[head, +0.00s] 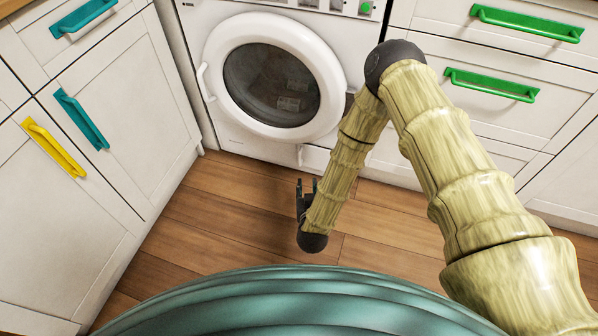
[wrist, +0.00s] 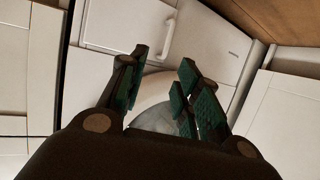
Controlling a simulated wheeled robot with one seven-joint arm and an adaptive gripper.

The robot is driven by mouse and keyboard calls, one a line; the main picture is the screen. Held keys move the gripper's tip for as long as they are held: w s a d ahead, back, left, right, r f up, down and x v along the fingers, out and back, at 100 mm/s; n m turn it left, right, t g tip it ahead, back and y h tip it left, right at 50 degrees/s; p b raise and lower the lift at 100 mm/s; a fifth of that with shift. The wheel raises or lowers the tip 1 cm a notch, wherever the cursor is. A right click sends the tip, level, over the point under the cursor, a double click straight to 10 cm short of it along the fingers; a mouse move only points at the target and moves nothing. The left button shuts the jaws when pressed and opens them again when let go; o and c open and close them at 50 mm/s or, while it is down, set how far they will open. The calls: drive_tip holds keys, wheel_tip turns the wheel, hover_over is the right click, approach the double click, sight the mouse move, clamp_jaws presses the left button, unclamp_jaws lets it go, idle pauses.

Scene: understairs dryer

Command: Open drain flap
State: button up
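The white dryer (head: 200,45) stands against the back, its round door (head: 222,40) shut. The drain flap (head: 318,158) is a low white panel at the dryer's bottom right, partly hidden by my arm. Its small upright handle (head: 300,155) is at its left edge. In the wrist view, which is upside down, the flap (wrist: 120,25) and its handle (wrist: 168,38) show beyond the fingers. The flap looks shut. My gripper (head: 306,186) is low over the floor in front of the flap. In the wrist view my gripper (wrist: 163,68) is open and empty, apart from the handle.
White cabinets with teal (head: 81,118) and yellow (head: 54,147) handles stand on the left. Drawers with green handles (head: 490,85) stand on the right. The wooden floor (head: 232,195) between them is clear. The dryer door has its own handle (head: 205,83) on the left.

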sight(299, 159)
drive_tip(key=w+a+f+m+t+h+b, duration=0.2)
drive_tip(key=w+a+f+t+h+b, duration=0.25)
drive_tip(key=b, duration=0.55)
drive_tip(key=shift+g+y, duration=0.35)
drive_tip(key=shift+y, duration=0.6)
drive_tip(key=w+b, duration=0.1)
drive_tip(key=w, duration=0.2)
drive_tip(key=w+d+f+b, duration=0.1)
drive_tip(key=w+b, duration=0.1)
drive_tip(key=w, duration=0.1)
drive_tip(key=w+b, duration=0.1)
drive_tip(key=w, duration=0.3)
drive_tip(key=shift+d+f+b, duration=0.3)
drive_tip(key=shift+b, duration=0.1)
drive_tip(key=shift+w+r, duration=0.1)
drive_tip(key=shift+w, duration=0.6)
clamp_jaws()
